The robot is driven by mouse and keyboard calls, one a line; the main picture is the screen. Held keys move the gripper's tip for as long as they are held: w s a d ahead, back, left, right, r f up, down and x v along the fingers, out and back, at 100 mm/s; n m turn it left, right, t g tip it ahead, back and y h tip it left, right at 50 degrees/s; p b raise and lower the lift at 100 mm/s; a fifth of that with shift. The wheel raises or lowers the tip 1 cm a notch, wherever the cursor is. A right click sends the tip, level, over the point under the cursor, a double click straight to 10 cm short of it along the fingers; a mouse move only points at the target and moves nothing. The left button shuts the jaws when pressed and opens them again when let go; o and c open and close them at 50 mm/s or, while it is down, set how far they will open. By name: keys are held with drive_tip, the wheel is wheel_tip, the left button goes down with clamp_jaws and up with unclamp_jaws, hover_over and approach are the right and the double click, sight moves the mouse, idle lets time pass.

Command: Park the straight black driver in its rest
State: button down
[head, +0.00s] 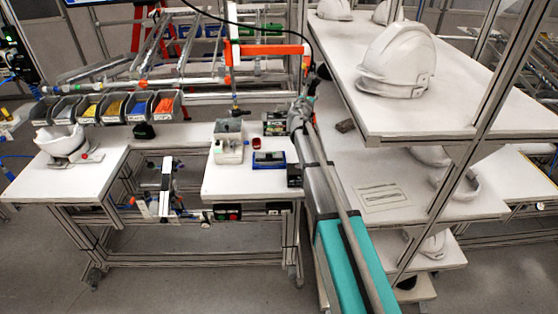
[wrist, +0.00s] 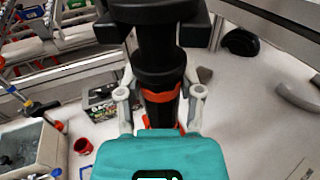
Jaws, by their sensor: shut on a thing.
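My gripper (wrist: 160,108) is shut on the straight black driver (wrist: 159,75), with one grey finger on each side of its body. The driver has an orange band and points away from the teal wrist housing; its far end is hidden. In the head view my gripper (head: 300,113) is above the right end of the white workbench, beside the shelf rack, and the driver is hard to make out there. I cannot identify the driver's rest with certainty in either view.
The workbench (head: 222,184) holds a grey box (head: 229,152), a blue tray (head: 269,163) and a small red cup (wrist: 83,145). An orange arm (head: 268,49) hangs above. White helmet shells (head: 396,62) stand on the right rack. Coloured bins (head: 112,107) line the left.

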drive_tip(key=shift+c, duration=0.8)
unclamp_jaws()
drive_tip(key=shift+o, duration=0.8)
drive_tip(key=shift+s, duration=0.1)
drive_tip(key=v, duration=1.1)
